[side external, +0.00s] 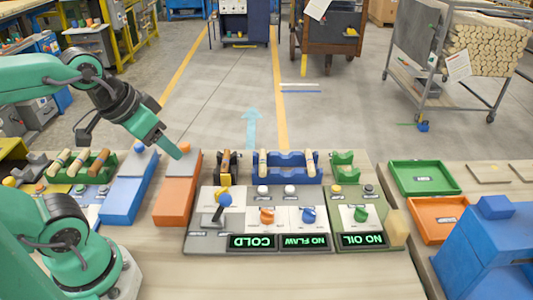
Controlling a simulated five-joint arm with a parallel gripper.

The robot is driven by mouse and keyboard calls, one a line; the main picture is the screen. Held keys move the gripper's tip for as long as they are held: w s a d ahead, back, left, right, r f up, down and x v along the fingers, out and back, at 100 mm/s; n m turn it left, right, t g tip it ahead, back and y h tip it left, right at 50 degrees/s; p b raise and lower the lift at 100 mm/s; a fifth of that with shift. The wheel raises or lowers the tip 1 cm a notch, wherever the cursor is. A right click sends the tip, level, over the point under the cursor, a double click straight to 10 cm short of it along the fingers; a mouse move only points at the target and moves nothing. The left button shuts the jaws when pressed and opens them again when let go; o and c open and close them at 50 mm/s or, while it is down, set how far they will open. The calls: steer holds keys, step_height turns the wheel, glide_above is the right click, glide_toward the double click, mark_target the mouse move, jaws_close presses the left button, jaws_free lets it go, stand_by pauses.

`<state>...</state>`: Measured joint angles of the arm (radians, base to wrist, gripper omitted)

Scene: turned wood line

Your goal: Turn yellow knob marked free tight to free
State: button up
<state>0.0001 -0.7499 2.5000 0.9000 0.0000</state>
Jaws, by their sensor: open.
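A control panel (200,243) stands on the table, right of my gripper. A small yellow part (221,191) shows on its left section, partly hidden behind a blue ball-topped lever (225,200). It may be the yellow knob, but its shape and any free or tight marking are too small to read. A yellow round part (336,190) also sits on the panel's right section. My gripper (178,152) points down and right over the far end of an orange block (176,203). It is open with nothing seen in it, apart from the panel and left of both yellow parts.
Orange (267,216), blue (308,215) and green (360,214) knobs sit on the panel, with lit displays (304,241) in front. Racks (290,166) with wooden pieces stand behind it. A blue block (125,203) lies left. Bare table (300,280) is in front.

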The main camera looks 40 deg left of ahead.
steer(key=shift+o, duration=0.3)
steer(key=shift+w, duration=0.1)
steer(key=m+g, duration=0.5)
steer(key=m, duration=0.2)
glide_toward(220, 190)
steer(key=shift+d+f, duration=0.15)
steer(key=shift+w+f+m+g, duration=0.3)
steer(key=shift+f+m, duration=0.1)
steer(key=shift+f, duration=0.35)
steer(key=shift+f, duration=0.1)
steer(key=shift+f, duration=3.75)
